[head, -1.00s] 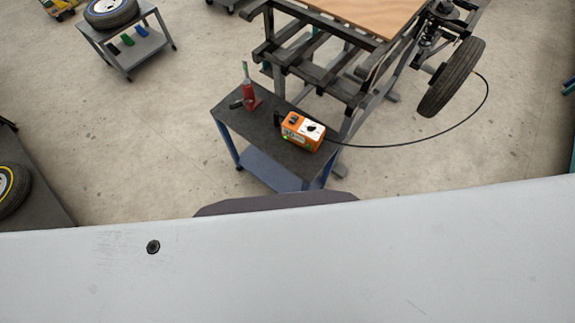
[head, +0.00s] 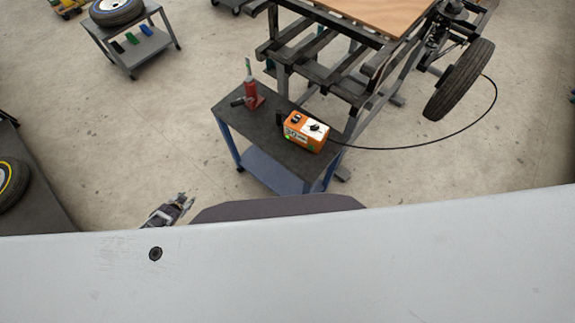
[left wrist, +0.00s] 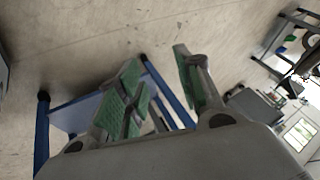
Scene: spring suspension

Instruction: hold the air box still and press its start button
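The orange air box (head: 304,137) sits on the dark top of a small cart in the head view, apart from both grippers. Its top has a white panel with a dark knob and a dark part beside it. I cannot tell which part is the start button. My left gripper (head: 185,201) shows just past the edge of my grey body, left of and nearer than the cart. In the left wrist view its green-padded fingers (left wrist: 158,62) are spread apart with nothing between them. My right gripper is not in view.
The cart (head: 270,146) also carries a red bottle-shaped tool (head: 251,95). A black hose (head: 430,144) runs from the box toward the wheel (head: 460,80) on the dark frame (head: 325,62). Open floor (head: 120,150) lies left of the cart.

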